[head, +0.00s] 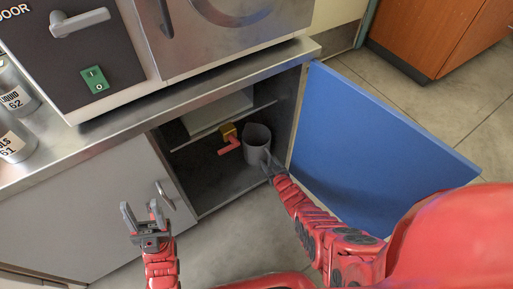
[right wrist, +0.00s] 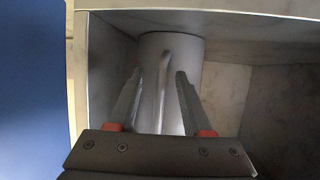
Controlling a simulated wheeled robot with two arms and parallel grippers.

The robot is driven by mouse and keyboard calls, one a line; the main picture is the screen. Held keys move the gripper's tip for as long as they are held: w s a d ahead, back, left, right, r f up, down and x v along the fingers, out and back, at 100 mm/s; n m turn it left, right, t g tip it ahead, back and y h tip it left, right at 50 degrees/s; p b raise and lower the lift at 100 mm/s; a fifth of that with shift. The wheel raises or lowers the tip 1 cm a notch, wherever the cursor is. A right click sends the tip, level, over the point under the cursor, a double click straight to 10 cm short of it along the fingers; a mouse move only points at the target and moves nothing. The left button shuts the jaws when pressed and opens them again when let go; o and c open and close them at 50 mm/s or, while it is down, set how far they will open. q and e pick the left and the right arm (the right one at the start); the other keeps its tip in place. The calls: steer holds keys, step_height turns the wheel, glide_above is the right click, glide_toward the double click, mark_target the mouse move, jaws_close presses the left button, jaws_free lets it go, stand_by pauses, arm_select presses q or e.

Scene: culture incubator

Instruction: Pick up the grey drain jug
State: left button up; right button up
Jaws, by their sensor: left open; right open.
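The grey drain jug (head: 257,142) stands upright inside the open cabinet under the counter, near its right side. My right gripper (head: 270,167) reaches into the cabinet at the jug's front. In the right wrist view the jug (right wrist: 185,68) fills the space ahead, with its handle (right wrist: 163,85) between the two open fingers of my right gripper (right wrist: 160,90). I cannot tell whether the fingers touch the handle. My left gripper (head: 143,214) is open and empty, in front of the closed grey cabinet door.
A blue door (head: 370,140) stands open right of the cabinet. A red-handled yellow valve (head: 229,138) sits left of the jug. The counter edge (head: 200,107) runs above. Grey canisters (head: 12,138) stand on the counter at the left. A closed grey door (head: 90,210) is beside the opening.

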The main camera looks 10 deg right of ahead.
jaws_close()
stand_by(1.3)
